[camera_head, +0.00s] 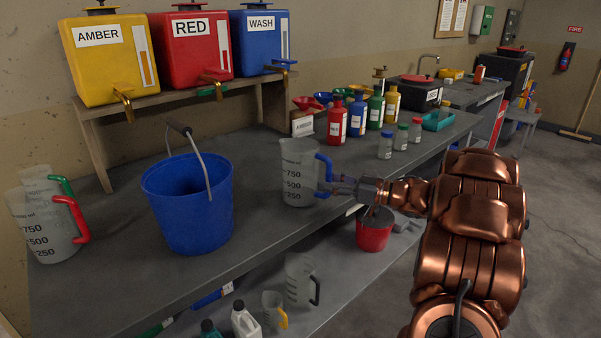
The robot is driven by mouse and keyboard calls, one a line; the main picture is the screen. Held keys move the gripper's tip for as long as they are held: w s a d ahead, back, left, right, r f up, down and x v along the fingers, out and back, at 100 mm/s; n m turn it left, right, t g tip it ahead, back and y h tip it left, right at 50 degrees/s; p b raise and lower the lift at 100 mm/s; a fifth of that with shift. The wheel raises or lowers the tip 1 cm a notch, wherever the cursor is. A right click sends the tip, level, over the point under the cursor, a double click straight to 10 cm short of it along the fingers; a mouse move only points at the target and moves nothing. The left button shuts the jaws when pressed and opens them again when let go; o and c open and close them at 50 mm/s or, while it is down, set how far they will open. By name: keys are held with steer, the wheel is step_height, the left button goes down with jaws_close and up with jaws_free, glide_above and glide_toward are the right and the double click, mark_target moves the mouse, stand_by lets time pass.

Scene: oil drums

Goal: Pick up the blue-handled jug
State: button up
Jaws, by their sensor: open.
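The blue-handled jug (299,172) stands upright on the grey workbench in the camera_head view. It is translucent with black marks, and its blue handle (323,175) faces right, toward my arm. My gripper (340,187) is at the handle, reaching in from the right. Its jaws are open, and the fingertips are small and partly merge with the handle, so I cannot tell whether they touch it or go around it.
A blue bucket (190,200) stands left of the jug. Jugs with red and green handles (45,222) stand at far left. Several bottles (357,115) stand behind. A red bucket (374,232) is below the bench edge. Yellow, red and blue drums (108,70) sit on a shelf.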

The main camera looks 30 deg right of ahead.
steer(key=shift+w+a, duration=0.2)
steer(key=shift+w, duration=0.1)
jaws_close()
stand_by(0.5)
